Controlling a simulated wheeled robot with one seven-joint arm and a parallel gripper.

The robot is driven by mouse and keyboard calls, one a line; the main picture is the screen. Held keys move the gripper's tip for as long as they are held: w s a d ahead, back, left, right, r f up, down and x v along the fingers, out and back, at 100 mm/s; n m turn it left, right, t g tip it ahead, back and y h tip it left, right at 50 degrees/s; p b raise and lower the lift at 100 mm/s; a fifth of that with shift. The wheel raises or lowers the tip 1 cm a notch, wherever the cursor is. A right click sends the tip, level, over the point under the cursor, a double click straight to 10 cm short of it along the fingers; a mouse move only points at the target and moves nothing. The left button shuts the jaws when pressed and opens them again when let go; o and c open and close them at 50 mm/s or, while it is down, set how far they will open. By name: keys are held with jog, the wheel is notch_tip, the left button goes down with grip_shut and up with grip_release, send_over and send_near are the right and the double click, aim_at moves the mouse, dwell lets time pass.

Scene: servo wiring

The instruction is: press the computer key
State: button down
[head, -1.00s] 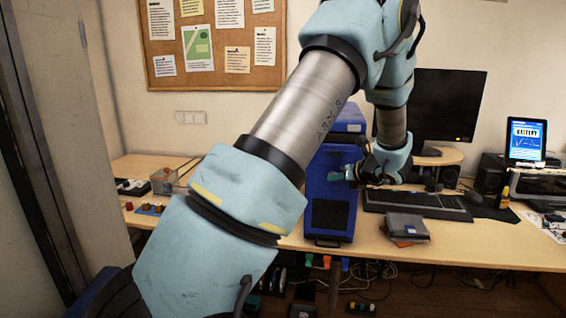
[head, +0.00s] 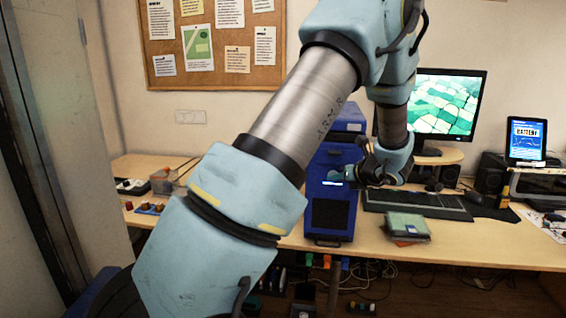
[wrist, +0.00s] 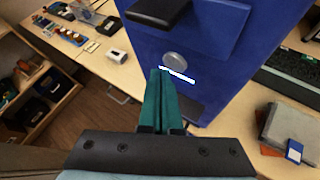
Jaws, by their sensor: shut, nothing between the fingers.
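The blue computer tower (head: 325,190) stands on the desk. Its key, a round grey button (wrist: 175,60), shows on the front face in the wrist view, just above a lit white strip (wrist: 177,75). The strip also shows in the head view. My gripper (wrist: 159,73) is shut and empty, its teal fingers pointing at the tower front. The tips appear just below and left of the key; I cannot tell whether they touch the tower. The monitor (head: 444,105) is lit with a picture of green fields.
A keyboard (head: 415,203) and a stack of flat items (head: 407,227) lie right of the tower. A lit tablet (head: 525,140) stands farther right. Small parts and a white box (wrist: 118,56) lie on the desk to the left.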

jog(key=shift+s, duration=0.1)
jog(key=s, duration=0.2)
jog(key=s+a+b, duration=0.1)
jog(key=s, duration=0.2)
jog(key=shift+s, duration=0.35)
jog(key=shift+a, duration=0.15)
jog(key=s+a+f+n+g+h, duration=0.1)
jog(key=s+a+n+g+h, duration=0.2)
jog(key=s+a+n, duration=0.6)
jog(key=s+a+f+n+g+h, duration=0.1)
jog(key=s+a+n+g, duration=0.5)
jog(key=n, duration=1.7)
jog(key=s+a+h, duration=0.1)
jog(key=s+a, duration=0.3)
jog(key=a, duration=0.2)
jog(key=shift+h, duration=0.4)
